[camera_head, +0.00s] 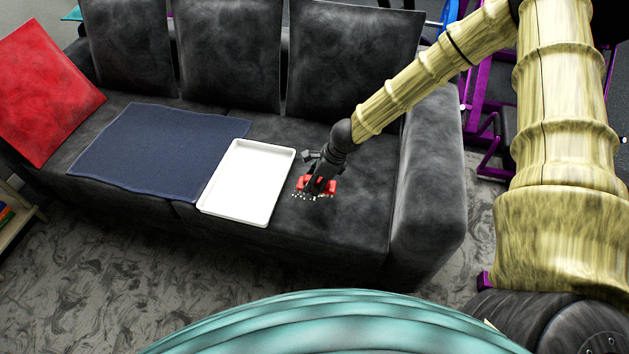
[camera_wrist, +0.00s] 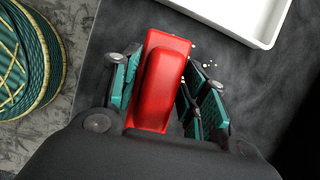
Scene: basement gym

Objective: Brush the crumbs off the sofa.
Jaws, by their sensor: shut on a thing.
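My gripper (camera_head: 318,180) is low over the right seat of the dark grey sofa (camera_head: 350,240). It is shut on a red brush (camera_head: 331,186), whose red body (camera_wrist: 163,75) lies between the fingers in the wrist view. The bristles are hidden from me. Pale crumbs (camera_head: 312,196) lie scattered on the seat at the front edge of the brush. A few crumbs (camera_wrist: 209,64) also show beside the right finger in the wrist view. A white tray (camera_head: 228,208) lies flat on the seat, left of the brush and apart from it.
A dark blue cloth (camera_head: 150,145) is spread over the left seat, beside the tray. A red cushion (camera_head: 45,90) leans at the left end. The sofa's right armrest (camera_head: 430,175) rises right of my gripper. Purple gym equipment (camera_head: 484,95) stands behind it.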

